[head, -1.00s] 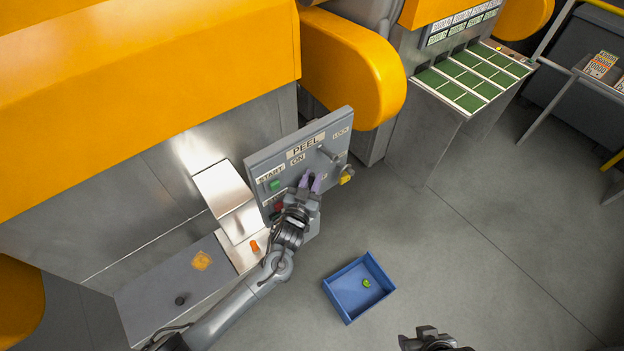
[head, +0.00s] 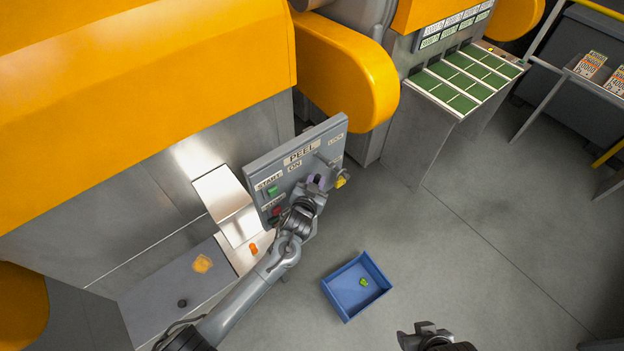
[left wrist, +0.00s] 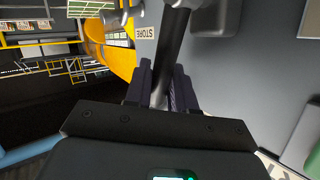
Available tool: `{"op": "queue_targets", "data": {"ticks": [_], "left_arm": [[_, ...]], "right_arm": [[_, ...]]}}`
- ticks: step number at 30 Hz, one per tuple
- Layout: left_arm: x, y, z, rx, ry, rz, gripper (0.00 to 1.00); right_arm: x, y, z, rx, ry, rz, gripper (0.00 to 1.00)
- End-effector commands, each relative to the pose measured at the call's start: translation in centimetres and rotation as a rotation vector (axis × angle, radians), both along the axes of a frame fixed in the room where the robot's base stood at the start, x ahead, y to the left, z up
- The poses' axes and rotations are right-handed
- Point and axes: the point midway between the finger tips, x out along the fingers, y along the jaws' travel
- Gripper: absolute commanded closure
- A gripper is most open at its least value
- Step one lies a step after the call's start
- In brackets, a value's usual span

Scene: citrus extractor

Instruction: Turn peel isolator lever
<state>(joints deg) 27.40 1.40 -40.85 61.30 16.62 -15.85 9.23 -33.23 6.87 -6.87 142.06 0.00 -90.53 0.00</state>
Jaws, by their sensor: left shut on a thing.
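The grey control panel (head: 303,152) labelled PEEL stands tilted in the middle of the head view. It bears a green START button (head: 272,190) and ON and LOCK labels. My left gripper (head: 316,181) is at the panel's lower right part and partly hides it. In the left wrist view, the dark lever (left wrist: 178,40) runs between the two purple-grey fingers (left wrist: 160,88), which are shut on it. The lever's pivot end is not clear there. My right gripper (head: 425,332) shows only in part at the bottom edge, and its jaws cannot be read.
A yellow piece (head: 341,180) hangs by the panel's right edge. A red button (head: 276,212) sits close to my left wrist. A blue tray (head: 340,279) with a small green thing lies on the floor below. A metal ledge (head: 222,195) is left of the panel.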

Motion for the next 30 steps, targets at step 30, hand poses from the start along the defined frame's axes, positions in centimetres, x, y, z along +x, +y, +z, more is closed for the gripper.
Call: {"op": "queue_targets", "data": {"ticks": [30], "left_arm": [[1.2,-1.4,-0.9,0.197,0.172,0.000,0.73]], "right_arm": [[0.0,0.0,0.9,0.000,-0.001,0.000,0.57]]}}
